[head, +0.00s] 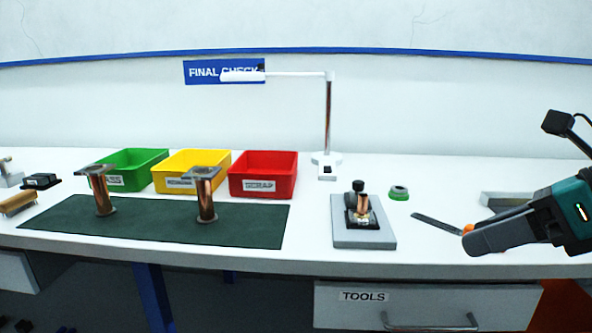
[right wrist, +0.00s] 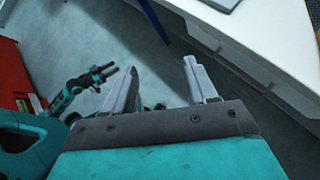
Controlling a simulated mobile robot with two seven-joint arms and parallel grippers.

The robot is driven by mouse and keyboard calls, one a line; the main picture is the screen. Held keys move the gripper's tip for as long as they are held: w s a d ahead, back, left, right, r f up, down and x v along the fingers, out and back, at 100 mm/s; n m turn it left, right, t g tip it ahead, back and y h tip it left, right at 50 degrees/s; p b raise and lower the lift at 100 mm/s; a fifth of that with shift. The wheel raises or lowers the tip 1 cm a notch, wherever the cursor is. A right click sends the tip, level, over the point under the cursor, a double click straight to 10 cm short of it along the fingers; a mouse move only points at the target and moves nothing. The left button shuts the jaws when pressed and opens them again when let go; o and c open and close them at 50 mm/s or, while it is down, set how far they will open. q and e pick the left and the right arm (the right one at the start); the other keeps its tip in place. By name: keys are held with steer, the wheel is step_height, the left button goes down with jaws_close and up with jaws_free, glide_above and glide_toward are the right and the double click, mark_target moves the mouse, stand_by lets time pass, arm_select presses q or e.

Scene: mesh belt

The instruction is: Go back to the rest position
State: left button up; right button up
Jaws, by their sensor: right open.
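My right gripper (head: 476,244) comes in from the right in the head view, in front of the right part of the white table (head: 300,262). In the right wrist view its two grey fingers (right wrist: 158,80) are apart with nothing between them, over the floor beside the table edge. My left gripper is not in the head view. A teal arm with a dark gripper (right wrist: 104,76) shows at the left of the right wrist view; I cannot tell its jaw state.
Two copper spools (head: 103,195) (head: 207,200) stand on the green mat (head: 150,232). Green (head: 140,158), yellow (head: 190,160) and red (head: 262,160) bins stand behind. A grey fixture plate (head: 362,238), a lamp (head: 328,120), a green ring (head: 399,193) and an orange-handled tool (head: 435,223) are on the right.

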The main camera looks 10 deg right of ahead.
steer(key=w+a+m+y+p, duration=0.25)
steer(key=a+m+y, duration=0.3)
steer(key=y, duration=0.35)
steer(key=w+d+f+m+t+h+p, duration=0.1)
steer(key=w+f+m+t+h+p, duration=0.1)
steer(key=f+m+t+h, duration=0.65)
steer(key=w+d+f+m+t+h+p, duration=0.1)
steer(key=f+m+t+h+p, duration=0.2)
steer(key=f+m, duration=1.1)
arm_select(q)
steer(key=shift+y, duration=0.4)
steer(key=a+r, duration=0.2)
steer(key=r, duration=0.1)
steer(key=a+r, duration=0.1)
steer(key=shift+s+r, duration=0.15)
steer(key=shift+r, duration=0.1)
arm_select(e)
steer(key=s+a+f+m+g+h, duration=0.2)
steer(key=s+a+f+m+g, duration=0.5)
steer(key=s+f+m, duration=0.3)
steer(key=shift+a+f+m+g+h, duration=0.35)
steer(key=shift+a+f+m, duration=0.1)
steer(key=shift+f+m, duration=0.4)
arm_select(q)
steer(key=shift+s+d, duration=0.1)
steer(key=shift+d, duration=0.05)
arm_select(e)
steer(key=shift+r, duration=0.15)
